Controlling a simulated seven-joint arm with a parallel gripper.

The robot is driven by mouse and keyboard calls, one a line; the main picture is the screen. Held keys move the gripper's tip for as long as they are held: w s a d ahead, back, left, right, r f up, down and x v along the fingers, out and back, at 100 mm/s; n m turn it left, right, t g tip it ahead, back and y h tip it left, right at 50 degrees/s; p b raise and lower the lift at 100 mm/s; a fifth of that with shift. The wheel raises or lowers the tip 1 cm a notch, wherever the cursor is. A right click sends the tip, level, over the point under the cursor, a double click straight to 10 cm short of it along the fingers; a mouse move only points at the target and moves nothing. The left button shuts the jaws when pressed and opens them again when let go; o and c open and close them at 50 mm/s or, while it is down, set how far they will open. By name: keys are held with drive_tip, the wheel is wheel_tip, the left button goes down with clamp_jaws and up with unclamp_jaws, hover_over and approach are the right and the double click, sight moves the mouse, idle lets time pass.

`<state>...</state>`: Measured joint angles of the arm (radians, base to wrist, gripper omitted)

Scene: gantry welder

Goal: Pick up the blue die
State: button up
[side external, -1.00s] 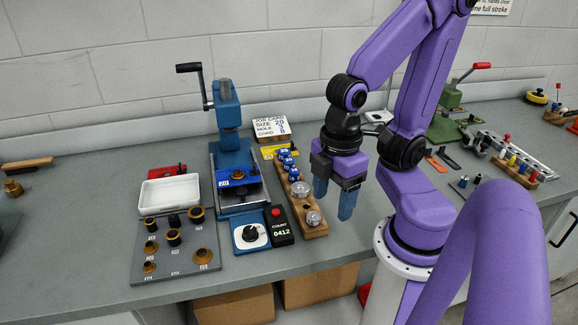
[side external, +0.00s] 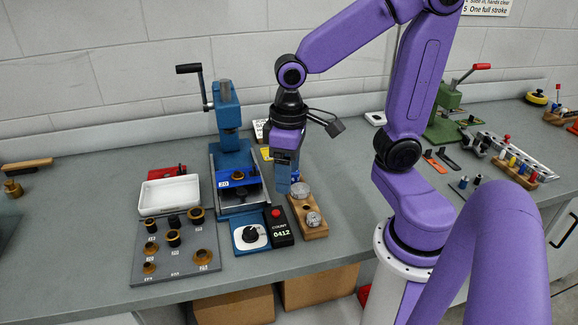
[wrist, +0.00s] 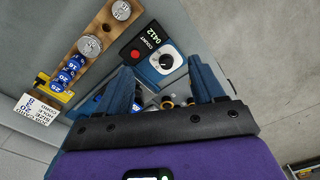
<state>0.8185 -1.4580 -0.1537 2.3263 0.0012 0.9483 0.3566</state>
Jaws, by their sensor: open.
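In the wrist view, several small blue numbered cylinders (wrist: 66,76) stand in a row on a wooden rack at the left. I cannot tell which one is the blue die. In the side view my gripper (side external: 284,183) hides most of them. It points down beside or above the rack (side external: 313,233); its exact height is unclear. The wrist view shows the two blue fingers of my gripper (wrist: 160,75) spread apart with nothing gripped between them. The blue cylinders are left of the fingers there.
Two silver cylinders (side external: 300,190) share the rack. A blue hand press (side external: 229,140) stands left of my gripper, with a counter box (side external: 279,232) and dial box (side external: 250,238) in front. A white tray (side external: 169,195) and grey plate of brown-rimmed parts (side external: 176,262) lie further left.

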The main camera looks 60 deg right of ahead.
drive_tip(key=w+d+m, duration=1.1)
drive_tip(key=m, duration=0.1)
drive_tip(key=w+d+m, duration=0.3)
drive_tip(key=d+m, duration=0.6)
drive_tip(key=d, duration=0.4)
drive_tip(key=f, duration=1.7)
drive_tip(key=shift+s+d+f, duration=0.1)
drive_tip(key=shift+s, duration=0.2)
clamp_jaws()
